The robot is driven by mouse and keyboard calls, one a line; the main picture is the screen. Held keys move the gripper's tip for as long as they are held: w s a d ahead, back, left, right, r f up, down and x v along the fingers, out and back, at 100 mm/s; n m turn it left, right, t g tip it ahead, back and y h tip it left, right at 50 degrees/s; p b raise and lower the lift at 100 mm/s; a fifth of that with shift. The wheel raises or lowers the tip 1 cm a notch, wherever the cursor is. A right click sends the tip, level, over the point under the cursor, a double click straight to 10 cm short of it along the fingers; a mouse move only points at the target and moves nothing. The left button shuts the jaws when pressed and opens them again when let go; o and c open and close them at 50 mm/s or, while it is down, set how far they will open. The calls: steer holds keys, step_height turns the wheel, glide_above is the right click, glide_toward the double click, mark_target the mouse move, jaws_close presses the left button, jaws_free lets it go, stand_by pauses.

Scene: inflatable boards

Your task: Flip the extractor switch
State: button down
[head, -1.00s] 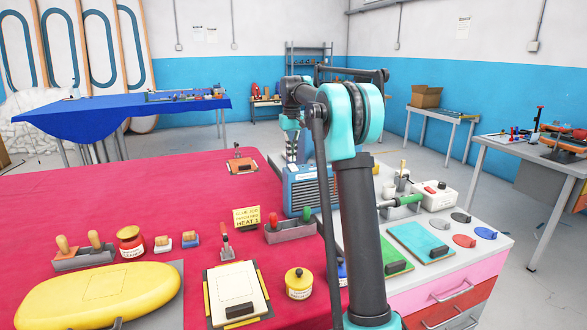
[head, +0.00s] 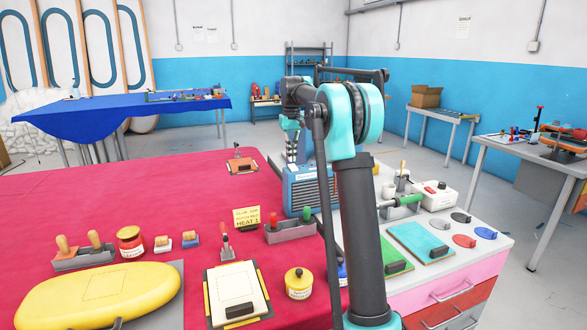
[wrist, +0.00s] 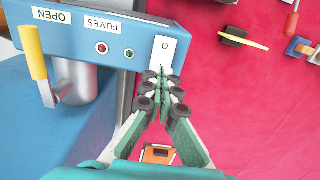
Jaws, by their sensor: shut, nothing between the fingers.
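The extractor is a blue box with a vented front (head: 301,190), standing at the right edge of the red table, partly hidden behind my arm in the head view. In the wrist view its blue top (wrist: 98,28) carries OPEN and FUMES labels, a red and a green light, and a yellow-handled lever (wrist: 36,62). The white switch plate (wrist: 166,48) with an O mark sits at its right end. My gripper (wrist: 163,76) is shut and empty, its fingertips at the lower edge of the plate. I cannot tell whether they touch it. The fingertips hide the plate's lower part.
A white-topped drawer unit (head: 450,262) with coloured discs stands right of my arm.

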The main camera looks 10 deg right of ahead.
mark_target(292, 165)
steer(key=shift+f, duration=1.05)
stand_by(0.5)
steer(key=shift+r, duration=3.5)
steer(key=shift+s, duration=0.1)
